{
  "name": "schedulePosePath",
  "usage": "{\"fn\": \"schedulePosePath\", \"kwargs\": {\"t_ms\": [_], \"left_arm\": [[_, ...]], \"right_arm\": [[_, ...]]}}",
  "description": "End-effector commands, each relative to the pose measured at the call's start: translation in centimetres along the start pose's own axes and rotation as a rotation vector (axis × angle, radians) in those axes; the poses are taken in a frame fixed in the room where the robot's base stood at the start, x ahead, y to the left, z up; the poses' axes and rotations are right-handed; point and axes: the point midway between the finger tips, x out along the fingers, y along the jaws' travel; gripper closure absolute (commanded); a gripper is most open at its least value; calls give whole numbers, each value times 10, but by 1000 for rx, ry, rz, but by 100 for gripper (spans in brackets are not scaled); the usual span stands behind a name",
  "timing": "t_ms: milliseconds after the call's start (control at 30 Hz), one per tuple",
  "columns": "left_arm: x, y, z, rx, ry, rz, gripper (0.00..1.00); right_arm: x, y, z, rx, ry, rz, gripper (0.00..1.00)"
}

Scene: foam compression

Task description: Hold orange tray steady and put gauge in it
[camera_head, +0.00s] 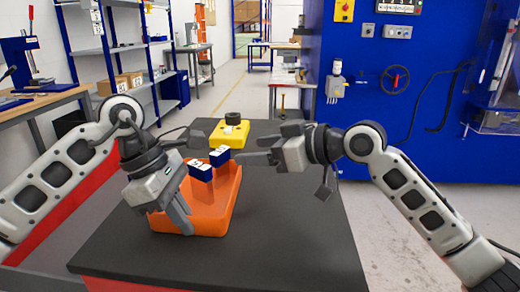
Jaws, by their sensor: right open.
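The orange tray (212,222) lies on the dark table, with two blue-and-white topped blocks, one nearer (200,173) and one farther (219,156), standing in it. A yellow piece with a black round top (231,131) stands behind the tray; I cannot tell for certain that it is the gauge. My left gripper (180,214) reaches down over the tray's left front part, overlapping it in view. Its jaw gap and any contact are hidden. My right gripper (250,149) is open and empty, pointing left just right of the farther block and above the tray's right side.
The dark tabletop (285,235) is clear to the right and front of the tray. A small brass-coloured T-shaped thing (282,103) shows beyond my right gripper. A blue machine (425,120) stands behind on the right, and shelves (110,50) on the left.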

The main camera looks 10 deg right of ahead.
Motion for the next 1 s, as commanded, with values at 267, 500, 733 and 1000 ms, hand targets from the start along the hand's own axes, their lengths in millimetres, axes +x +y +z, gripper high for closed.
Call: {"fn": "schedulePosePath", "kwargs": {"t_ms": [267,500,733,1000], "left_arm": [[-1,0,1,2,-1,2,77],[0,0,0,1,-1,1,71],[-16,1,0,-1,2,4,71],[-72,1,0,0,1,5,71]], "right_arm": [[0,0,0,0,0,0,33],[1,0,0,0,0,0,33],[1,0,0,0,0,0,33],[1,0,0,0,0,0,33]]}}
